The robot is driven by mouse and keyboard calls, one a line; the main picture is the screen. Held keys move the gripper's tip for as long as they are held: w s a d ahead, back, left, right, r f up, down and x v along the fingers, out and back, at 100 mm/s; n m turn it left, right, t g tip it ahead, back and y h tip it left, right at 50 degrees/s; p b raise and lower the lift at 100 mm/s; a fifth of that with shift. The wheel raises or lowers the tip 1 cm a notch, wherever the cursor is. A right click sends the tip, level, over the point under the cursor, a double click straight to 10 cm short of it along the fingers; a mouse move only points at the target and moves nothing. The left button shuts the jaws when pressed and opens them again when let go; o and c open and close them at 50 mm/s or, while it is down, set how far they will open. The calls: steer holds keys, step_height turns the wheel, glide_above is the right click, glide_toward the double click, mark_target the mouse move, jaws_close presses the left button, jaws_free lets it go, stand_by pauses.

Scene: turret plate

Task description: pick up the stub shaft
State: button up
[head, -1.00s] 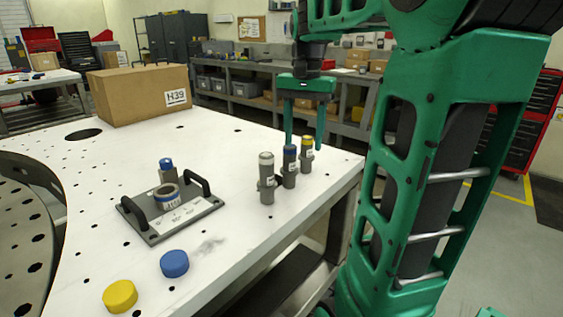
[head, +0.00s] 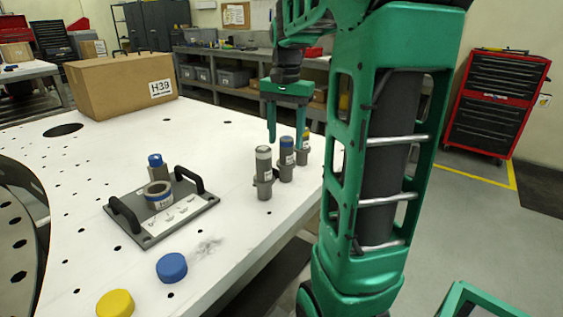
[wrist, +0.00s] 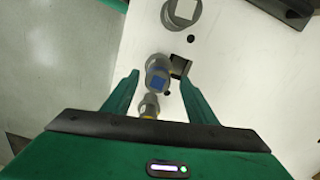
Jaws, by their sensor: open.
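Three upright grey stepped shafts stand in a row near the table's right edge: white-topped (head: 263,173), blue-topped (head: 286,160) and yellow-topped (head: 305,156). I cannot tell which of these the name stub shaft means. My gripper (head: 286,142) is open, pointing down, and empty, with its fingers by the upper part of the blue-topped shaft. In the wrist view the blue-topped shaft (wrist: 157,80) shows between the open fingers, the yellow-topped shaft (wrist: 149,106) nearer the palm and the white-topped shaft (wrist: 181,14) beyond. Contact with the fingers cannot be judged.
A handled grey plate (head: 190,212) holds a ring (head: 158,197) and a small blue-topped cylinder (head: 155,161). A blue cap (head: 172,268) and a yellow cap (head: 115,303) lie in front. A cardboard box (head: 110,88) stands behind.

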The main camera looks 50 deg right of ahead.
mark_target(286, 160)
steer(key=shift+s+f, duration=0.1)
steer(key=shift+f, duration=1.75)
steer(key=c, duration=1.3)
jaws_close()
steer(key=shift+r, duration=0.2)
